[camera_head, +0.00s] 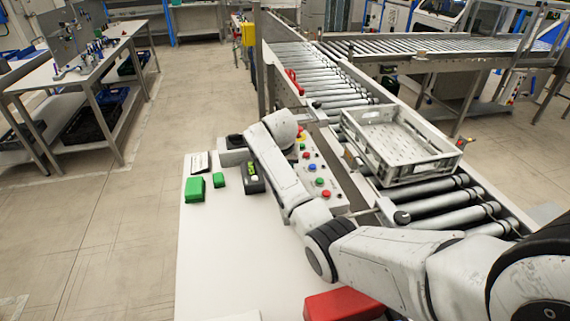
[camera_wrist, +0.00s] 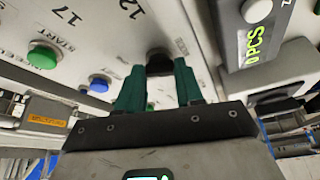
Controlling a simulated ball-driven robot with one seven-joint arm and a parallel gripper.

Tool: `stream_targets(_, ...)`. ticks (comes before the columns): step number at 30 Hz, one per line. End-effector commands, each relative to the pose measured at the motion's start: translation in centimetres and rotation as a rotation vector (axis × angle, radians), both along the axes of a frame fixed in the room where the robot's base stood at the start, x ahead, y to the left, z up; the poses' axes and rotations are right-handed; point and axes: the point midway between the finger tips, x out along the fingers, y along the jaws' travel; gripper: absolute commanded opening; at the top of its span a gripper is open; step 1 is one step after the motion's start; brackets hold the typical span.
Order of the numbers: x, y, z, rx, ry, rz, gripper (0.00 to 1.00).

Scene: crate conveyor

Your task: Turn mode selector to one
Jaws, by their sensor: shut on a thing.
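The mode selector is a black knob (camera_wrist: 160,62) on the light control panel (camera_wrist: 105,40), seen in the wrist view. My gripper (camera_wrist: 160,80) has its two green fingers on either side of the knob and is shut on it. The fingers hide part of the knob, and I cannot read its setting. A green START button (camera_wrist: 42,55) and a blue button (camera_wrist: 98,83) are to its left. In the head view the button panel (camera_head: 323,183) stands beside the conveyor. My arm hides the knob and fingertips there.
A counter with a green "0 PCS" display (camera_wrist: 255,40) is close to the right of the fingers. A grey crate (camera_head: 400,168) rests on the conveyor rollers (camera_head: 455,205). Green boxes (camera_head: 195,189) and a red box (camera_head: 343,304) lie on the white table (camera_head: 235,250), whose middle is clear.

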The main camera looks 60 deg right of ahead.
Motion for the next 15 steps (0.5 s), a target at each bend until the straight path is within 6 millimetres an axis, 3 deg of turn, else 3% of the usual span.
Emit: stream_targets(15,0.45,0.11,-0.12,0.0,0.0,-0.36,0.06)
